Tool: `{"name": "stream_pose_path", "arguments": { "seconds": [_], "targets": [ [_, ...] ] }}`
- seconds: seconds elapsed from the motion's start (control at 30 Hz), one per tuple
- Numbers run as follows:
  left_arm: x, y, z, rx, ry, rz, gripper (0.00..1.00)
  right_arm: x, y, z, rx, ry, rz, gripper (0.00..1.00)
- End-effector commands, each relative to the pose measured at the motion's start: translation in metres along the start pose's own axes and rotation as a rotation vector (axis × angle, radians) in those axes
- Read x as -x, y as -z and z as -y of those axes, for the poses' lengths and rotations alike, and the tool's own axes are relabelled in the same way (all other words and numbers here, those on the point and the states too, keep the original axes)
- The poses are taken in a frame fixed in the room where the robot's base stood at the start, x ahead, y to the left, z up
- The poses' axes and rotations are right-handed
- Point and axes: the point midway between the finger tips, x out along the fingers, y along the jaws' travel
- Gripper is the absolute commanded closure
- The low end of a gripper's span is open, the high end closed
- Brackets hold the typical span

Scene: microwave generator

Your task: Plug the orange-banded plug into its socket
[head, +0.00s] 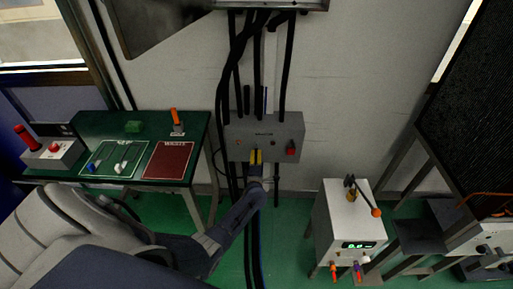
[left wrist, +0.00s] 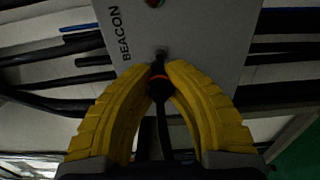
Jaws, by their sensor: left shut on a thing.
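My left gripper (head: 256,157) reaches the lower front of a grey wall box (head: 240,133). In the left wrist view its yellow fingers are shut on a black plug with an orange band (left wrist: 160,90). The plug's cable runs back between the fingers. The plug's front end points at the face of the grey box (left wrist: 205,40), close to a small round fitting (left wrist: 161,52) beside the word BEACON. I cannot tell whether the plug is inside it or just in front. The plug is too small to make out in the head view. My right gripper is not in view.
Thick black cables (head: 257,75) run above and below the box. A green table (head: 95,125) with a red panel (head: 168,161) stands left. A white unit with a green display (head: 340,215) stands right. A red knob (head: 291,151) sits on the box.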

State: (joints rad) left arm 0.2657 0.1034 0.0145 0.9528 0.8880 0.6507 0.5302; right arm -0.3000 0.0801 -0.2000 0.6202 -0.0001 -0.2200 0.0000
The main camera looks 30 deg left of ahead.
Motion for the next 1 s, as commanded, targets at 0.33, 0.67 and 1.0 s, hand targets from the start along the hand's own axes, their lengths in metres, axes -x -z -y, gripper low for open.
{"name": "stream_pose_path", "arguments": {
  "seconds": [0.33,0.67,1.0],
  "targets": [
    [0.0101,0.0008,-0.0005,0.002,0.0,-0.002,1.0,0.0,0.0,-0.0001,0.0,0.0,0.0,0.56],
    [0.0114,0.0007,-0.0008,0.001,-0.001,-0.001,1.0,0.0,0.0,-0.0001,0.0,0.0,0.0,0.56],
    [0.0113,0.0008,-0.0008,0.0,-0.001,-0.001,1.0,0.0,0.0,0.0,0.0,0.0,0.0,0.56]
  ]
}}
